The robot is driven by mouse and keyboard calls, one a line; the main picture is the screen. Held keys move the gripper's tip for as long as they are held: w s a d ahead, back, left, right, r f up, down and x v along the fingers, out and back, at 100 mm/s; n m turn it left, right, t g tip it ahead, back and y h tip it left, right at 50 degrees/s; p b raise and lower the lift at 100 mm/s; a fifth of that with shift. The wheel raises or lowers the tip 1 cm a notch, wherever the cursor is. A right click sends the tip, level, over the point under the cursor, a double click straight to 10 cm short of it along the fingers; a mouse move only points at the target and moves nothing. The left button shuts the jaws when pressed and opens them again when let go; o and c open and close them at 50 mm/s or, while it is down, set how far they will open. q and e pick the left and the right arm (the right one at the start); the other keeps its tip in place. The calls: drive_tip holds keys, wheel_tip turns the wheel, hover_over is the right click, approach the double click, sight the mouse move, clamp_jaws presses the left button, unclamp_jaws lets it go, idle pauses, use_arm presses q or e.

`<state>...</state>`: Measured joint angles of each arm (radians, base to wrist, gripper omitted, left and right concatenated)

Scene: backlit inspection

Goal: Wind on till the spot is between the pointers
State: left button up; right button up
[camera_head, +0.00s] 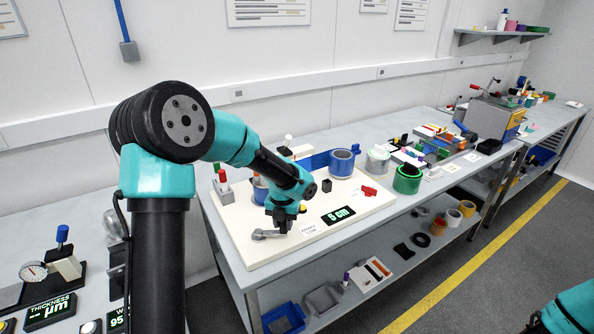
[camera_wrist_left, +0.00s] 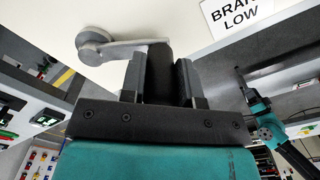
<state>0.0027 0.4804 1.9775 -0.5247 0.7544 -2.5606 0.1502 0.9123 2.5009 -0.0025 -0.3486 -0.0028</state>
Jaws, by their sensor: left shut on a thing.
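My left gripper (camera_head: 281,222) is shut on the dark knob (camera_wrist_left: 158,68) of a grey crank at the front of the cream board (camera_head: 250,258). The crank's arm (camera_wrist_left: 122,50) runs left from the fingers to its round hub (camera_wrist_left: 93,46); the crank (camera_head: 265,235) also shows in the head view. A blue band (camera_head: 318,160) runs to a blue roll (camera_head: 342,163) at the back. Another blue roll (camera_head: 260,188) is partly hidden behind my left arm. I cannot make out the spot or the pointers.
A black display (camera_head: 338,215) reads 5 cm, beside a white label (camera_head: 308,230). A red piece (camera_head: 369,190) and a black block (camera_head: 327,186) sit on the board. A green roll (camera_head: 407,180) stands right of it. A thickness gauge (camera_head: 34,271) is at lower left.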

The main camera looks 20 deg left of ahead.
idle(0.4)
use_arm(q)
drive_tip(key=shift+s+d, duration=0.2)
drive_tip(key=shift+s, duration=0.45)
drive_tip(key=shift+s+d, duration=0.15)
drive_tip(key=shift+s, duration=0.65)
drive_tip(key=shift+s, duration=0.6)
